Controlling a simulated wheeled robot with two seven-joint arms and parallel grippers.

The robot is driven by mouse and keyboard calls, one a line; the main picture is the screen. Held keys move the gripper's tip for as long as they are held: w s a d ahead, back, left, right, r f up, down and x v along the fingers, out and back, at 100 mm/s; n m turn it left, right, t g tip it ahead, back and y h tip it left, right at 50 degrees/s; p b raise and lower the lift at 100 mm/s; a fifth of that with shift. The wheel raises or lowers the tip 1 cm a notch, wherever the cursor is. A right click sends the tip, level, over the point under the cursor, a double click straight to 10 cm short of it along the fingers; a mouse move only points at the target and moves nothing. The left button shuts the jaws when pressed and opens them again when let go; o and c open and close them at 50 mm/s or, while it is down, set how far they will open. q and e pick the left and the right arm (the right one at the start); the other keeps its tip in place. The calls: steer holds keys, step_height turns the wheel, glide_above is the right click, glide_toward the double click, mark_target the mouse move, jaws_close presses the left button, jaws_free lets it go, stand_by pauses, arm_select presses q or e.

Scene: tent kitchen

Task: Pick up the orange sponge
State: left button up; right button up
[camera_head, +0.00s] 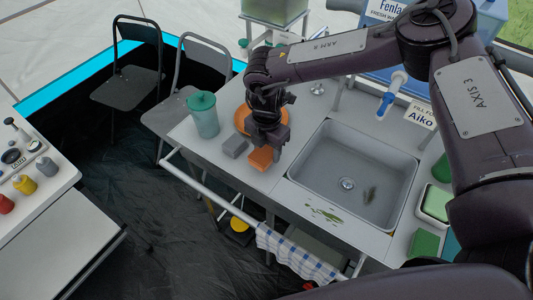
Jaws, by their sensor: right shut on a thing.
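The orange sponge (261,158) is a small block at the left part of the sink counter, left of the sink basin. My right gripper (266,146) points down over it and is shut on it. The fingertips are partly hidden by the gripper body, and I cannot tell whether the sponge is clear of the counter. My left gripper is not in view.
A grey block (234,147) lies just left of the sponge. A teal lidded cup (203,115) and an orange round thing (243,121) stand behind. The sink basin (345,184) is to the right. A checked towel (299,258) hangs on the front rail.

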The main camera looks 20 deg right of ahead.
mark_target(267, 149)
step_height(267, 149, up, 18)
steer(key=b, duration=0.2)
steer(key=o, duration=0.4)
steer(key=c, duration=0.3)
steer(key=shift+c, duration=0.2)
